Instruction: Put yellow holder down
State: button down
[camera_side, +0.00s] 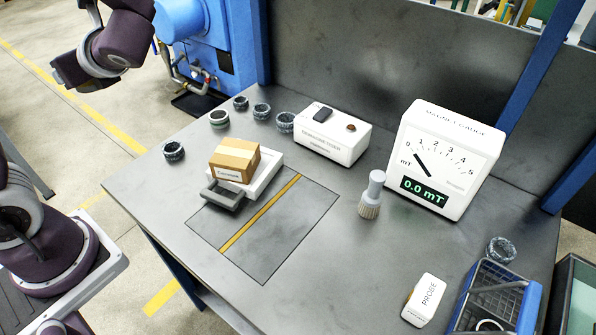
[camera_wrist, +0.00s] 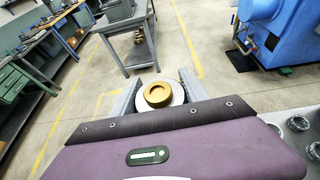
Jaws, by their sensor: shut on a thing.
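The yellow holder (camera_wrist: 158,94) is a round gold-yellow piece with a recessed top and a pale disc beneath it, in the wrist view. My gripper (camera_wrist: 160,97) is shut on it, with a grey finger on each side. The holder is held in the air, with the concrete floor behind it. In the side view my wrist is at the upper left, away from the bench; the fingers and the holder cannot be made out there.
On the grey bench (camera_side: 300,265) a cardboard box (camera_side: 234,160) sits on a pale fixture beside a dark panel with a yellow strip (camera_side: 262,212). A white tester (camera_side: 333,138), gauge (camera_side: 445,160), brush (camera_side: 372,195), probe (camera_side: 424,300), blue basket (camera_side: 532,305) and several dark rings (camera_side: 173,151) stand around.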

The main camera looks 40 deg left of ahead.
jog(key=s+d+f+n+g+h, duration=0.1)
jog(key=s+d+f+n+g, duration=0.1)
jog(key=d+f+n+g, duration=0.3)
jog(key=s+d+f+n+g+h, duration=0.1)
jog(key=s+d+f, duration=0.2)
jog(key=d, duration=0.4)
jog(key=d+f+n+g+h, duration=0.1)
jog(key=d+n+g+h, duration=0.7)
jog(key=d, duration=1)
jog(key=w+d+r+n+t+h, duration=0.2)
jog(key=d+n+h, duration=0.5)
jog(key=d+h, duration=0.1)
notch_tip(320, 180, up, 9)
jog(key=n+t+h, duration=0.9)
jog(key=n+t, duration=0.7)
jog(key=n, duration=0.1)
send_over(344, 251)
notch_tip(344, 251, down, 28)
jog(key=shift+r, duration=0.1)
